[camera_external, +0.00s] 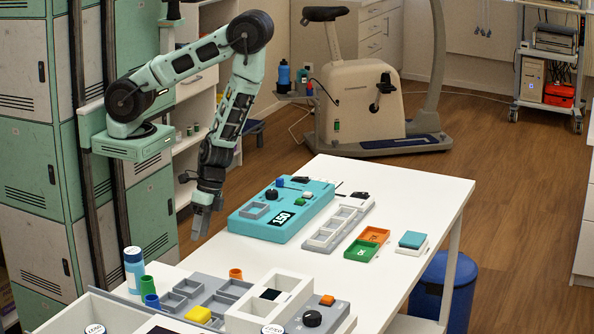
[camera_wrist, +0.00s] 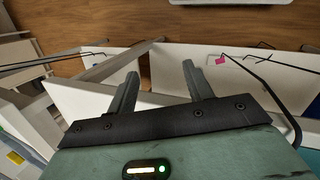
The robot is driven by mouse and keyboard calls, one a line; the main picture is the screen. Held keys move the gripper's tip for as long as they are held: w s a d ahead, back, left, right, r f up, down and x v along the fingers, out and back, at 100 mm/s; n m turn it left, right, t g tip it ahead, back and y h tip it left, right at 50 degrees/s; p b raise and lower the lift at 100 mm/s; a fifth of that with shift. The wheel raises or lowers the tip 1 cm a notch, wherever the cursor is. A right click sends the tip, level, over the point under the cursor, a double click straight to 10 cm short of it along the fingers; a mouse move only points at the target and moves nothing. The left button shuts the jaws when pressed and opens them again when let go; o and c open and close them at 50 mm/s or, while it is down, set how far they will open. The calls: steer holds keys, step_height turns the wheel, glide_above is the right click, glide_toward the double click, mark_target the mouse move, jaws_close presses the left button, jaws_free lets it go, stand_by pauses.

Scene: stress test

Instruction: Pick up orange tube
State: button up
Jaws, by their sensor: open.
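A small orange tube (camera_external: 235,274) stands upright at the front left of the white table, beside grey compartment trays. A green tube (camera_external: 147,286) and a blue tube (camera_external: 152,301) stand to its left. My gripper (camera_external: 201,224) points down by the table's left edge, behind and above the orange tube and apart from it. In the wrist view my gripper (camera_wrist: 158,77) shows two spread fingers with nothing held between them. I cannot make out the orange tube in the wrist view.
Orange and green trays (camera_external: 374,234) lie to the right. The table's right side is mostly clear.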

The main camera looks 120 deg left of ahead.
steer(key=d+n+t+h+b, duration=0.2)
steer(key=d+n+t+h, duration=0.3)
steer(key=d+n+h, duration=0.85)
steer(key=w+r+n+t+y, duration=0.1)
steer(key=w+n+t+y, duration=0.1)
steer(key=n+t+y, duration=0.1)
steer(key=w+d+r+n+t+y+b, duration=0.1)
steer(key=w+n+t+y, duration=0.2)
steer(key=n+t, duration=0.2)
steer(key=w+d+r+n+t+y+b, duration=0.1)
steer(key=w+n+t+y, duration=0.1)
steer(key=n, duration=0.5)
steer(key=shift+w+d+r+t+y, duration=0.1)
steer(key=shift+r+t+y, duration=0.15)
steer(key=shift+t, duration=0.3)
steer(key=shift+w+d+r+t+y, duration=0.1)
steer(key=shift+r+t+y, duration=0.1)
steer(key=shift+t, duration=0.35)
steer(key=shift+w+a+n+y+b, duration=0.15)
steer(key=shift+a+n+y+b, duration=0.05)
steer(key=shift+n+y+b, duration=0.15)
glide_toward(232, 270)
steer(key=x, duration=0.5)
steer(key=shift+d, duration=0.25)
steer(key=shift+a+x, duration=0.15)
steer(key=shift+x, duration=1.35)
steer(key=shift+a+x, duration=0.1)
steer(key=shift+x, duration=1.4)
steer(key=shift+w, duration=0.1)
steer(key=c, duration=1)
